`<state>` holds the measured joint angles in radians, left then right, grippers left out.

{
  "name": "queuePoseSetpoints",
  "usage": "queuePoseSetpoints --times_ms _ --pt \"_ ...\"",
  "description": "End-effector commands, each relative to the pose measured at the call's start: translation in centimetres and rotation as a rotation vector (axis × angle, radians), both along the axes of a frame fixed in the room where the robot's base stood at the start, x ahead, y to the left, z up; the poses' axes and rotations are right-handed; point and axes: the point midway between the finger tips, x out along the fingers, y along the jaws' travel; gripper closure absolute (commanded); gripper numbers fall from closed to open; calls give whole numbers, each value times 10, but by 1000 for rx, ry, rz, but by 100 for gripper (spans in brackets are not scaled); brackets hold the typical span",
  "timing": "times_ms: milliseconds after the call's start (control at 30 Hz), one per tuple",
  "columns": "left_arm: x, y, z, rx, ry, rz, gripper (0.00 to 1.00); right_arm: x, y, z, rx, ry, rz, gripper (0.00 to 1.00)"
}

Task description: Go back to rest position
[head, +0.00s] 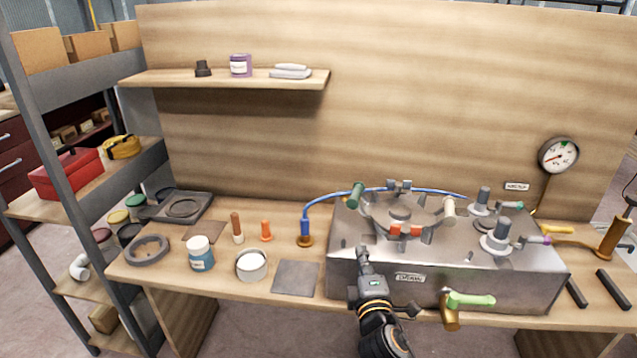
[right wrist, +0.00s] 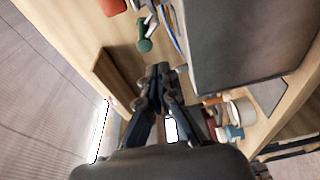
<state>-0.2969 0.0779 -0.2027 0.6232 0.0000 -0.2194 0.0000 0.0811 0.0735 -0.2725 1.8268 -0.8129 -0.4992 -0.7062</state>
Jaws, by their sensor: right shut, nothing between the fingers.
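My right gripper (head: 363,252) comes up from the bottom of the head view, in front of the left part of the metal box's front face. Its fingers are shut and empty. In the right wrist view the closed fingertips (right wrist: 159,72) point past the box, with nothing between them. The grey metal box (head: 420,288) stands on the wooden bench (head: 235,303) and carries several fittings on top. A green-handled valve (head: 470,299) sticks out from its front, to the right of my gripper. My left gripper is not in view.
A white tub (head: 251,266), a blue-and-white jar (head: 200,254) and a grey plate (head: 296,278) lie left of the box. A blue hose (head: 330,197) runs onto the box. A pressure gauge (head: 558,155) is on the back panel. A shelf rack (head: 60,150) stands at the left.

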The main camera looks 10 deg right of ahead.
Motion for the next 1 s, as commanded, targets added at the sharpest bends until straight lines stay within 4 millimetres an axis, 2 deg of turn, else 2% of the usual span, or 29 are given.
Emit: queuePoseSetpoints --times_ms 67,167,267,300,433,500,700,900,1000 --pt "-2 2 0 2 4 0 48 -11 -8 -12 65 39 -28 100" --pt "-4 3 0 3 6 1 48 -42 -28 -43 249 148 -109 100" --pt "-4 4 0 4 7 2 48 -95 -46 -85 508 311 -233 100" --pt "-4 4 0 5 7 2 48 -119 -50 -101 610 380 -287 100" --pt "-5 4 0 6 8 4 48 -185 -53 -134 850 558 -432 100" --pt "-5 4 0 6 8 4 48 -214 -51 -144 936 633 -493 100" --pt "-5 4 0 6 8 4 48 -279 -42 -159 1098 799 -631 100" --pt "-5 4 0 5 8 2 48 -334 -32 -161 1202 938 -748 100" --pt "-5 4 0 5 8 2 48 -355 -28 -164 1236 997 -799 100"
